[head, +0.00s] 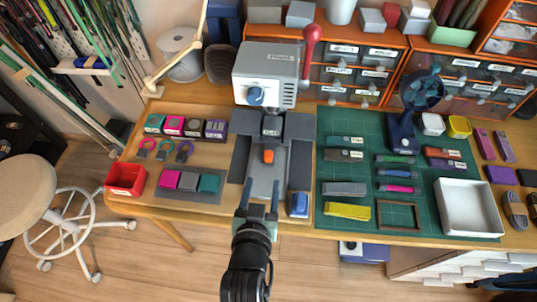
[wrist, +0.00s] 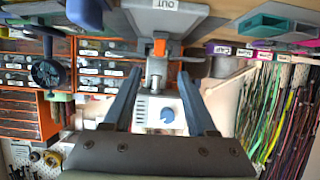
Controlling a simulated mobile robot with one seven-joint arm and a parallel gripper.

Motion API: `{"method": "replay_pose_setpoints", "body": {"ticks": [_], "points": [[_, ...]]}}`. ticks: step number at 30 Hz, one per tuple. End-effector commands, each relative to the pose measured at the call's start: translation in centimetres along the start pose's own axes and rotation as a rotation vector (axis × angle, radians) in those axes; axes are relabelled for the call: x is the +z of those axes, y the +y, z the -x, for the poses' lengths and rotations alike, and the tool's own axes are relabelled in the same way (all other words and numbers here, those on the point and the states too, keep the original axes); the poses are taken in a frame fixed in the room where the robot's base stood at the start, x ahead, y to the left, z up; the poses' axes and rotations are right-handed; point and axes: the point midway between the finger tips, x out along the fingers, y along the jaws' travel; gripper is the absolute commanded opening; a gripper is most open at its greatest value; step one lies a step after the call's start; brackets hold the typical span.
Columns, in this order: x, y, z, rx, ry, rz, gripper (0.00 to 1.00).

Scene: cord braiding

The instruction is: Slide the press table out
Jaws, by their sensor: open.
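The press (head: 265,75) is a grey machine with a blue knob and a red-knobbed lever (head: 311,45). Its light grey press table (head: 267,180) lies in front of it between dark side plates. An orange piece (head: 268,156) stands on the table near the press; it also shows in the wrist view (wrist: 160,47). The wrist view shows a light grey plate (wrist: 165,18) marked OUT. My gripper (head: 260,183) is over the front of the table, fingers pointing at the press. Its blue fingers (wrist: 160,75) are apart and empty, short of the orange piece; exact height is unclear.
A small blue object (head: 299,203) sits right of the table's front end. A green mat (head: 350,165) with tools and a white tray (head: 468,207) lies at right. Coloured blocks (head: 190,181) and a red bin (head: 125,178) are at left. A stool (head: 55,210) stands off the bench.

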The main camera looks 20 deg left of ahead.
Motion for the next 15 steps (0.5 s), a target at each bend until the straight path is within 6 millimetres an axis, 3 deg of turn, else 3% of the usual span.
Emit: {"method": "replay_pose_setpoints", "body": {"ticks": [15], "points": [[-0.1, 0.0, -6.0, 0.000, 0.001, 0.001, 0.57]]}}
